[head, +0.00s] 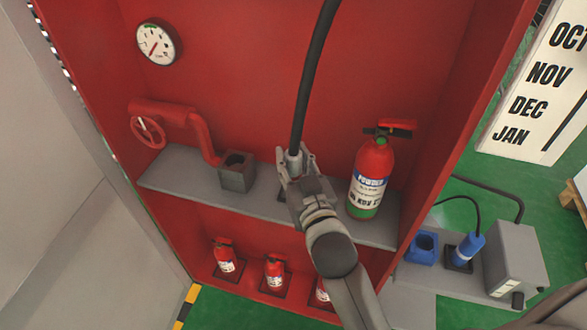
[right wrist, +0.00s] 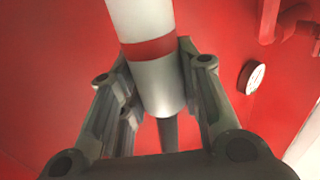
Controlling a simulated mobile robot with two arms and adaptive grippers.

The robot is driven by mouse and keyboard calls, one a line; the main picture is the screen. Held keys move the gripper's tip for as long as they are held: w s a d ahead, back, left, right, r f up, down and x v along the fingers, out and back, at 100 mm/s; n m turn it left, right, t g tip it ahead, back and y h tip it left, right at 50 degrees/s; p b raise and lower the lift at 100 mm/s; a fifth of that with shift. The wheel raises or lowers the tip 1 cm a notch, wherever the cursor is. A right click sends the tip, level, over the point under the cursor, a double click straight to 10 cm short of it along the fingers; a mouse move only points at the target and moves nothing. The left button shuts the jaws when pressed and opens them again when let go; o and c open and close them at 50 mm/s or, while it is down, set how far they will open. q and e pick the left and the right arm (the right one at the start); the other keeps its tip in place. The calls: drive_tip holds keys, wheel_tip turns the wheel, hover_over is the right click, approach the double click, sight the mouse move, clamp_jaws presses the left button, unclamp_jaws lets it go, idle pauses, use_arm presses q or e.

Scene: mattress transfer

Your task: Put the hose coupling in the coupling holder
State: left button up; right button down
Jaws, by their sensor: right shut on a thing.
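My right gripper (head: 296,168) is shut on the hose coupling (head: 294,158), above the shelf inside the red cabinet. A black hose (head: 312,70) runs up from the coupling. In the right wrist view, the coupling (right wrist: 160,82) is a pale grey cylinder with a red band, between the fingers of the gripper (right wrist: 155,95). The coupling holder (head: 237,180) appears to be the grey square block with a dark opening, on the shelf left of the gripper. The coupling is apart from it. The coupling's lower end is hidden by the gripper in the head view. My left gripper is not in view.
A fire extinguisher (head: 371,178) stands on the shelf (head: 180,178) right of my gripper. A red pipe with a valve wheel (head: 148,132) is left of the block. Small extinguishers (head: 228,258) stand below. A blue holder (head: 422,247) is outside, right.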

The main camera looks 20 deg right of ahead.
sight(297, 179)
drive_tip(key=f+b, duration=0.2)
drive_tip(key=f, duration=0.1)
drive_tip(key=shift+w+d+f, duration=0.15)
drive_tip(key=shift+w+f, duration=0.1)
drive_tip(key=shift+w, duration=0.1)
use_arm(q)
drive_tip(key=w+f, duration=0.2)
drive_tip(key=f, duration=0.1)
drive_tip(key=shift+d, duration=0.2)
use_arm(e)
drive_tip(key=shift+s+r, duration=0.1)
drive_tip(key=shift+r, duration=0.05)
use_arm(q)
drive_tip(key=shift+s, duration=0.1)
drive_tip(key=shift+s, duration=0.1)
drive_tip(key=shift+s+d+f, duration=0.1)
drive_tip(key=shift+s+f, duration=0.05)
use_arm(e)
drive_tip(key=c, duration=1.1)
unclamp_jaws()
drive_tip(key=shift+f, duration=0.2)
drive_tip(key=shift+o, duration=0.2)
